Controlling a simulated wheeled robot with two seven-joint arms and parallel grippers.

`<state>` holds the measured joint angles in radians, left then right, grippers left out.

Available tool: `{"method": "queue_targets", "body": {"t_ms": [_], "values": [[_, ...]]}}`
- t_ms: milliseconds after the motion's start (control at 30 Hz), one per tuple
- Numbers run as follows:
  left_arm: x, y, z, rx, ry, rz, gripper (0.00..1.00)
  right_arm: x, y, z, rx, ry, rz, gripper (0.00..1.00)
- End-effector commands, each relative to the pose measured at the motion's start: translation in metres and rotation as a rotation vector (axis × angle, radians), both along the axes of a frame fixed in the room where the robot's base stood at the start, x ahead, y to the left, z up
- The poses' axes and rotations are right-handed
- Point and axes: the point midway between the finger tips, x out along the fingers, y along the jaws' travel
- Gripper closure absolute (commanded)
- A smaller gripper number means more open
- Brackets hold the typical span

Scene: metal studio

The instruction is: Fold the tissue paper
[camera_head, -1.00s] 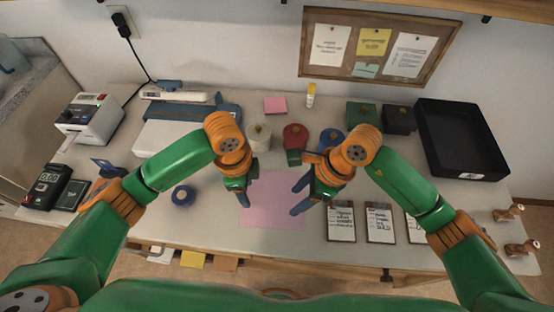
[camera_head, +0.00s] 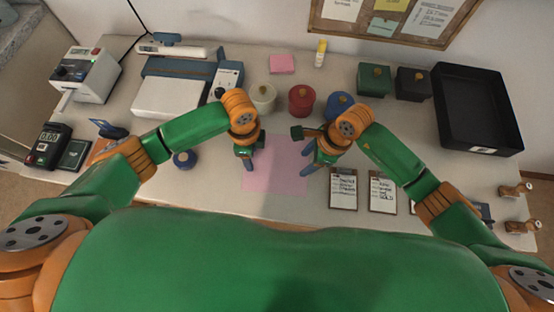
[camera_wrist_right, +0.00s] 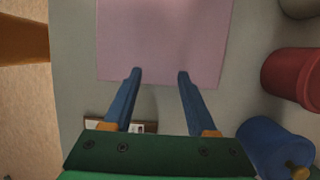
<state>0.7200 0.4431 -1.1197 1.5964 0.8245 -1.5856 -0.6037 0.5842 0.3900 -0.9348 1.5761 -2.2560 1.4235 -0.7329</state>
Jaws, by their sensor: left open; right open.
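The pink tissue paper (camera_head: 277,172) lies flat on the table between my two grippers, in the middle of the head view. It also shows in the right wrist view (camera_wrist_right: 160,38), with one edge just beyond the fingertips. My left gripper (camera_head: 250,163) is open and empty above the paper's left side; its fingers are partly hidden by its wrist. My right gripper (camera_head: 299,153) is open and empty at the paper's right side. In the right wrist view its two blue fingers (camera_wrist_right: 160,72) are apart with nothing between them.
Round containers in white (camera_head: 263,97), red (camera_head: 301,100) and blue (camera_head: 338,104) stand behind the paper. Small clipboards (camera_head: 343,189) lie to its right. A blue tape roll (camera_head: 185,159) lies to its left. A black tray (camera_head: 477,108) stands at the far right.

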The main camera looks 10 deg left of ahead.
Motion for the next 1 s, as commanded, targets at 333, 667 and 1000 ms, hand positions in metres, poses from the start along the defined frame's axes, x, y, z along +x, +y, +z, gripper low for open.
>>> {"method": "queue_targets", "body": {"t_ms": [333, 667, 1000], "values": [[0.0, 0.0, -0.0031, 0.0, 0.0, 0.001, 0.74, 0.0001, -0.0001, -0.003, 0.0, 0.0, -0.001, 0.74], [-0.0002, 0.0002, -0.0034, 0.001, 0.001, 0.001, 1.0, 0.0001, -0.0002, -0.0031, 0.0, 0.0, -0.001, 1.0], [-0.0004, 0.0003, -0.0027, 0.001, 0.002, 0.001, 1.0, 0.0, -0.0002, -0.0024, 0.0, 0.0, -0.001, 1.0]]}}
